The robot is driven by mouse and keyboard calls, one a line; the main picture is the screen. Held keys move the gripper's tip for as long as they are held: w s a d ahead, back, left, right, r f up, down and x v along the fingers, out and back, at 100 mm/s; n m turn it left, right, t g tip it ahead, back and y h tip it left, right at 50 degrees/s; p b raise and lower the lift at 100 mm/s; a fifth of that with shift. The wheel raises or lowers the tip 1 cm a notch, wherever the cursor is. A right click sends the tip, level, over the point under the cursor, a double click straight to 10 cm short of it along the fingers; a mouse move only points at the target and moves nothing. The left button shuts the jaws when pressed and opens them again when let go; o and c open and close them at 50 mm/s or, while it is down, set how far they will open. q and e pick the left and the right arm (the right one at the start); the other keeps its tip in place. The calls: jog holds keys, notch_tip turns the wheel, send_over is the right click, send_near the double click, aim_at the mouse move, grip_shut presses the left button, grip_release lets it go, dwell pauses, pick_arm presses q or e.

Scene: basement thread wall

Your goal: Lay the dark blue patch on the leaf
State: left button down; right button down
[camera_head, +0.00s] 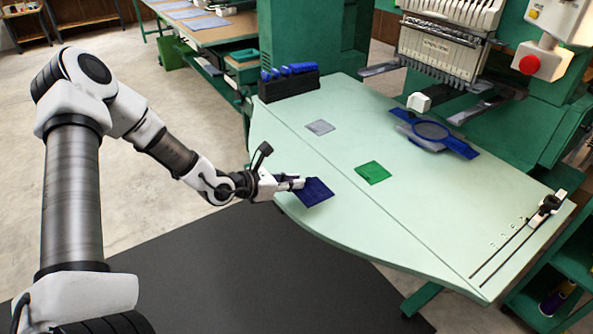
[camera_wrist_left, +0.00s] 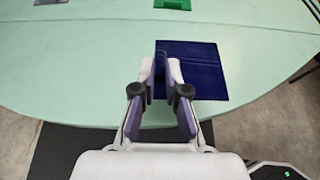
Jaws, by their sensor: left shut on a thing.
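The dark blue patch (camera_head: 316,192) is a flat square at the fingertips of my left gripper (camera_head: 300,184). In the left wrist view the patch (camera_wrist_left: 205,72) extends beyond and to the right of the fingers (camera_wrist_left: 168,78), which are shut on its left part. The pale green leaf (camera_head: 395,230) is the curved front section of the worktop, in front of a long seam. The patch is over this section near its left front edge. I cannot tell whether it touches the surface. My right gripper is not in view.
A green patch (camera_head: 373,173) and a grey patch (camera_head: 320,127) lie on the worktop. A blue hoop (camera_head: 432,131) is near the embroidery machine (camera_head: 446,45). A black rack with blue items (camera_head: 288,83) stands at the back left. The leaf's front middle is clear.

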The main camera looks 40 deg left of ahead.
pick_arm(q)
send_over(290, 172)
jog(key=shift+f+p, duration=0.3)
jog(key=shift+f, duration=0.45)
notch_tip(290, 172, down, 3)
jog(key=shift+d+r, duration=0.1)
jog(key=shift+f, duration=0.3)
jog(key=shift+s+f+b, duration=0.1)
jog(key=shift+f+b, duration=0.05)
jog(key=shift+b, duration=0.15)
jog(key=c, duration=1.2)
grip_release()
